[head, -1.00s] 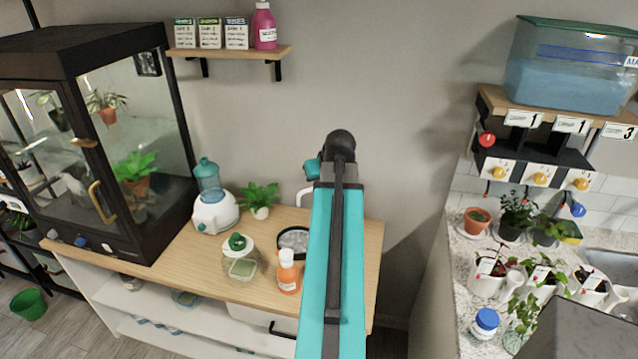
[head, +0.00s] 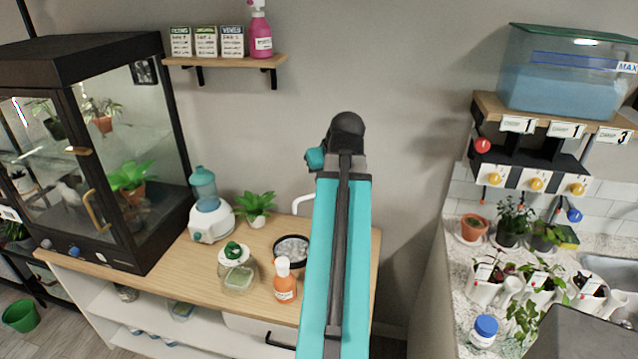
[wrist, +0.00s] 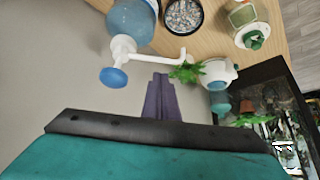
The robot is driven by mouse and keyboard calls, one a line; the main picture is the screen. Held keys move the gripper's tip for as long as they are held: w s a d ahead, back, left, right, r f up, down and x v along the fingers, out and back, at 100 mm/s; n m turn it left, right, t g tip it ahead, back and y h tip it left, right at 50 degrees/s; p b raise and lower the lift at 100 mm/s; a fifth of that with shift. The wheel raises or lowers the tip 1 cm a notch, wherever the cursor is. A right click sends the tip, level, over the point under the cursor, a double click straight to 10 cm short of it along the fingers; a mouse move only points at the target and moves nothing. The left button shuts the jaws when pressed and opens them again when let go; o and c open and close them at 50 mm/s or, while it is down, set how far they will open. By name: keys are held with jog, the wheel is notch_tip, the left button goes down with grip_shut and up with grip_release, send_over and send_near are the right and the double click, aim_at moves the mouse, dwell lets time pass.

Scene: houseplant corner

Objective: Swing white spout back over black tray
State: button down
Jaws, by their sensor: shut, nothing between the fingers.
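The white spout (wrist: 158,58) shows in the wrist view on a white pump with a blue cap (wrist: 113,78), on a large blue bottle (wrist: 132,20). Its bent tip lies apart from the round black tray (wrist: 200,22), which holds grey pebbles. In the head view the spout (head: 302,198) shows partly behind my arm, behind the tray (head: 277,240); the bottle is hidden there. My gripper (wrist: 161,77) is shut and empty, close to the spout's outer part in the wrist view. I cannot tell whether they touch. My arm hides the gripper in the head view.
A leafy potted plant (head: 254,203), a white device with a blue tank (head: 210,219), a green-capped jar (head: 236,274) and an orange bottle (head: 285,283) stand on the wooden top (head: 190,262). A glass cabinet (head: 125,165) is at left.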

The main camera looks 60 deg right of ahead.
jog(key=shift+b+v, duration=0.3)
jog(key=shift+v, duration=1.2)
jog(key=shift+f, duration=0.1)
